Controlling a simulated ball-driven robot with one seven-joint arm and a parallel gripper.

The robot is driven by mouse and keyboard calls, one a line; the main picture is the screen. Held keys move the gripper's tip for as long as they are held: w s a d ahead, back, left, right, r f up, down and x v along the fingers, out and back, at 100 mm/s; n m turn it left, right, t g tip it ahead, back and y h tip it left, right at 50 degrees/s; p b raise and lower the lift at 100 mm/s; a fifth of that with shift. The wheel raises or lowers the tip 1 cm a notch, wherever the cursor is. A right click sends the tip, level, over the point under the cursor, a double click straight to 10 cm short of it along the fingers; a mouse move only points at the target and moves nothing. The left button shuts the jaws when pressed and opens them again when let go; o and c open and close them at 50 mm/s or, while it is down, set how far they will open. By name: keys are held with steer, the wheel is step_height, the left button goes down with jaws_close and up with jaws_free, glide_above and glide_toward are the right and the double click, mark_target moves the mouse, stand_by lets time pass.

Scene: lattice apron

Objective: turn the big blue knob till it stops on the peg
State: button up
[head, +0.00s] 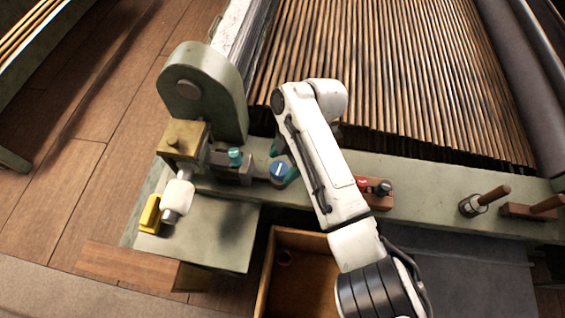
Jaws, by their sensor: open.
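The blue knob (278,169), a round cap with a pale mark across it, sits on the green rail left of my arm. Teal parts that appear to be the fingers of my gripper (284,160) show above and to the lower right of the knob, apart and seemingly around it. The rest of the gripper is hidden behind my white arm. I cannot tell whether the fingers touch the knob. I cannot make out the peg.
A smaller teal knob (235,157) stands close on the left, by a brass block (184,141) and a tall green bracket (205,90). An open wooden box (262,275) lies below.

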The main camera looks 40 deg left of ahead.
steer(key=shift+x, duration=0.8)
steer(key=shift+c, duration=0.2)
steer(key=shift+r, duration=0.1)
steer(key=c, duration=1)
